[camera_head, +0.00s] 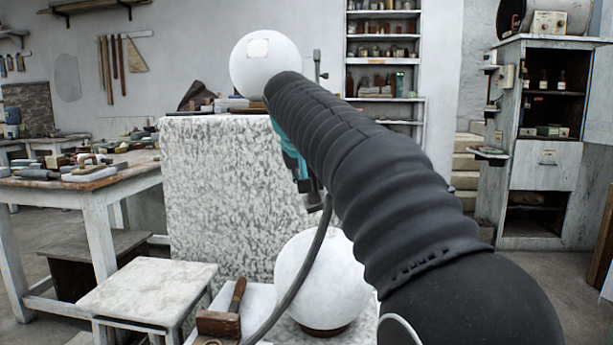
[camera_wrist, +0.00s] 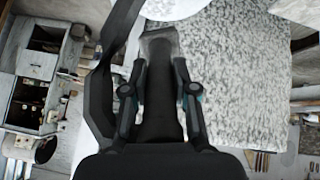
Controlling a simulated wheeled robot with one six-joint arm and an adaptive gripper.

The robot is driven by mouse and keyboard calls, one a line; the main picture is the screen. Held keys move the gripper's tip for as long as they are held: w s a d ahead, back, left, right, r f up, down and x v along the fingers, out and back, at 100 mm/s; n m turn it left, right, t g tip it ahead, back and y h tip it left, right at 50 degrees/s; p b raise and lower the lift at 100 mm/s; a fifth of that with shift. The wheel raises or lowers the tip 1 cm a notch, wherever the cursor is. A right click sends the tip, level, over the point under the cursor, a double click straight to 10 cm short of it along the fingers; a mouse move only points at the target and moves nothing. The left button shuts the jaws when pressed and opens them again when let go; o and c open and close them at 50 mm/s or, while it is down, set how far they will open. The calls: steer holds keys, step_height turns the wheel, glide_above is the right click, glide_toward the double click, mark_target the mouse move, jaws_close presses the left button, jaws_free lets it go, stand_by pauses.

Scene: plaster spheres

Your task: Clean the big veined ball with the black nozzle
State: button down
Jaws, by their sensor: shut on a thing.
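A white ball (camera_head: 252,80) with a pale square patch stands at the top of the speckled block, partly behind my arm. A larger-looking white ball (camera_head: 318,275) sits low in front of the block on a brown ring. Veins are too faint to tell on either. In the wrist view my gripper (camera_wrist: 160,78) is shut around the black nozzle (camera_wrist: 160,115), whose wide greyish mouth points toward a white ball (camera_wrist: 188,6) at the top edge. I cannot tell whether they touch. My arm hides most of the gripper in the head view.
The speckled block (camera_head: 215,190) stands in the middle. A dark hose (camera_head: 308,265) hangs down past the low ball. A wooden mallet (camera_head: 222,318) lies in front. A small white table (camera_head: 150,292) and a workbench (camera_head: 100,180) stand left; a cabinet (camera_head: 545,180) stands right.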

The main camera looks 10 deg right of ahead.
steer(key=shift+d+f, duration=0.1)
steer(key=shift+f, duration=1.3)
steer(key=f, duration=0.1)
steer(key=f+b, duration=0.2)
steer(key=shift+d+f, duration=0.25)
steer(key=shift+f, duration=0.05)
steer(key=shift+s+f+b, duration=0.1)
steer(key=shift+s+b, duration=0.05)
steer(key=shift+b, duration=0.15)
steer(key=shift+s+a+f+b, duration=0.2)
steer(key=shift+s+b, duration=0.1)
steer(key=shift+s, duration=0.3)
